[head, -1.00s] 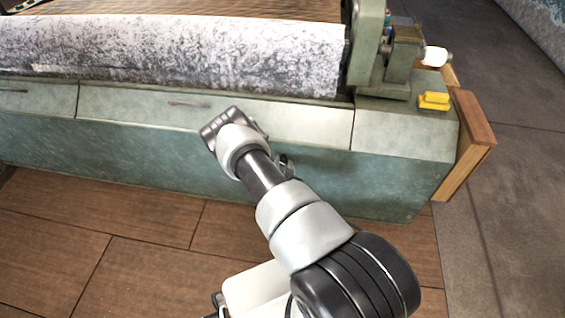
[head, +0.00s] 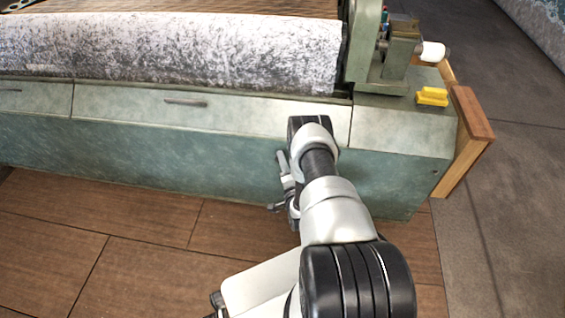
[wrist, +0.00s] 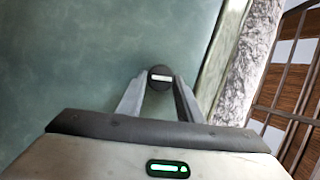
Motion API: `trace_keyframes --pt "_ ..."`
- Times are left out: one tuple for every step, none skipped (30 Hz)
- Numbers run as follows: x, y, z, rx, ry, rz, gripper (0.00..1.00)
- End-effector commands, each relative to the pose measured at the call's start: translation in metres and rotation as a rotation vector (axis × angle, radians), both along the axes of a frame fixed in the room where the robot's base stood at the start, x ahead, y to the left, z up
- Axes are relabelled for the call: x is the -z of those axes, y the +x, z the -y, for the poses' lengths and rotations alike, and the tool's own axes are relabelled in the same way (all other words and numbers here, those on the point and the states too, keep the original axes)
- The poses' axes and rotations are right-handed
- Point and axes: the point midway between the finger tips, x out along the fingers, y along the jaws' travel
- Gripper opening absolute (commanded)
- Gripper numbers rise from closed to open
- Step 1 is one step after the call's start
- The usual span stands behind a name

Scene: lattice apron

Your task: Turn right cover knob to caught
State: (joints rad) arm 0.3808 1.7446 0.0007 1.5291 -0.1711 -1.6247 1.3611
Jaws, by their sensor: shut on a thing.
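The right cover knob (wrist: 159,71) is a small dark round knob with a pale bar across it, on the green panel (wrist: 75,65). In the wrist view the bar runs nearly level, from one finger towards the other. My gripper (wrist: 160,84) is shut on the knob, one finger on each side. In the head view my wrist hides the knob, and my arm reaches to the front of the green machine (head: 150,145), below the right end of its long cover (head: 235,115). I cannot read any mark around the knob.
A white speckled roll (head: 170,50) lies along the machine behind the cover. A yellow block (head: 432,96) sits on the right end, beside a wooden end board (head: 465,145). The wooden floor (head: 130,240) in front is clear.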

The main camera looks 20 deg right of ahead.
Motion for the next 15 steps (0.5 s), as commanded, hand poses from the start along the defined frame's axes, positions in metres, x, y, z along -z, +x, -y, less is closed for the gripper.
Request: trace_keyframes --pt "0.001 -0.0007 0.0003 0.001 0.029 0.019 0.1" --pt "0.0012 -0.0007 0.0001 0.001 0.045 0.031 0.1" --pt "0.0013 -0.0008 0.0002 0.001 0.064 0.044 0.1" --pt "0.0014 -0.0006 -0.0002 0.0 0.077 0.053 0.1" --pt "0.0015 -0.0005 -0.0001 0.0 0.09 0.061 0.1" --pt "0.0018 -0.0004 -0.0001 0.0 0.106 0.072 0.1" --pt "0.0021 -0.0005 -0.0003 0.0 0.116 0.079 0.1" --pt "0.0023 -0.0005 -0.0005 -0.001 0.126 0.085 0.1" --pt "0.0023 -0.0004 -0.0007 -0.001 0.137 0.092 0.1" --pt "0.0023 -0.0003 -0.0008 -0.001 0.145 0.098 0.1" --pt "0.0023 -0.0001 -0.0008 -0.002 0.152 0.102 0.1" --pt "0.0022 0.0 -0.0008 -0.002 0.159 0.108 0.1" --pt "0.0022 0.0 -0.0008 -0.002 0.164 0.112 0.1" --pt "0.0022 0.0 -0.0008 -0.002 0.168 0.115 0.1" --pt "0.0023 0.0 -0.0009 -0.002 0.172 0.118 0.1"
